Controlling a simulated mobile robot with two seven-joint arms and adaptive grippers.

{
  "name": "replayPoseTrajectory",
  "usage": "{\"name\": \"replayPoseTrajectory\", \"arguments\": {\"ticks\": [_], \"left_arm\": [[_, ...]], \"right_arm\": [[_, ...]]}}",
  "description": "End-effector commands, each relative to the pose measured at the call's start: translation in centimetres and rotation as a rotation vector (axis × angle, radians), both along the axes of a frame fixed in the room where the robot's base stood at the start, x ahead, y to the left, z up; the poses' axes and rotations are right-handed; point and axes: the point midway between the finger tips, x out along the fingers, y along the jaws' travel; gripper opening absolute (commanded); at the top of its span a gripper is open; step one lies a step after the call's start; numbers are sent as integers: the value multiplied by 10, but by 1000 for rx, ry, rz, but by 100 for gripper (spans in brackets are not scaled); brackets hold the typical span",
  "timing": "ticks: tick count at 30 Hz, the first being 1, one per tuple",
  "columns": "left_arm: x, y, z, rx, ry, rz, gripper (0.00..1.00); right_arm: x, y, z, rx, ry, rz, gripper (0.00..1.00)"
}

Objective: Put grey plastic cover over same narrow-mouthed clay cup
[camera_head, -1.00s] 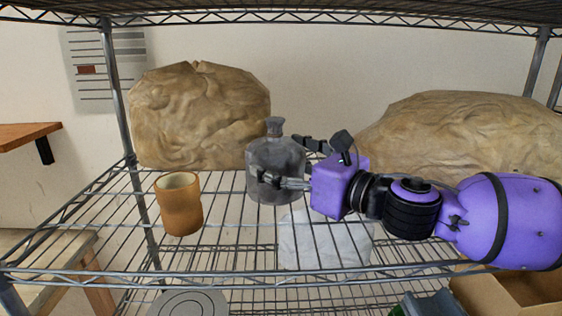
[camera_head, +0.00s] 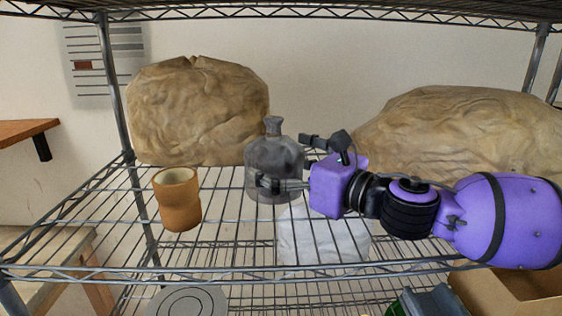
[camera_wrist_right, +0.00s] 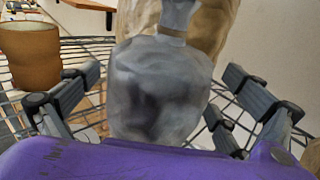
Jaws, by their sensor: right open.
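The grey plastic cover (camera_head: 267,157) is a smoky, see-through, bottle-shaped piece with a narrow knobbed top, upright on the wire shelf. It also fills the middle of the right wrist view (camera_wrist_right: 155,85). The orange-brown clay cup (camera_head: 178,203) stands upright to its left, its mouth uncovered; it also shows at the left of the right wrist view (camera_wrist_right: 30,55). My right gripper (camera_head: 283,161) is open around the cover from the right, one finger on each side; in the right wrist view its fingers (camera_wrist_right: 162,73) flank the body. Whether they touch it, I cannot tell. My left gripper is not in view.
A pale sheet (camera_head: 320,240) shows below the cover. A grey round disc (camera_head: 187,302) and a cardboard box (camera_head: 510,292) are lower down. A shelf post (camera_head: 120,110) rises behind the cup.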

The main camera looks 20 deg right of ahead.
Motion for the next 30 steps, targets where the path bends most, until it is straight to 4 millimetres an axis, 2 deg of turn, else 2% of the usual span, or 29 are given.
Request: {"name": "replayPoseTrajectory", "arguments": {"ticks": [7, 30], "left_arm": [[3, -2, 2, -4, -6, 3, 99], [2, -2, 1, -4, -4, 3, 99]], "right_arm": [[-6, -5, -1, 0, 1, -3, 100], [-56, -32, -3, 3, 5, -1, 100]]}}
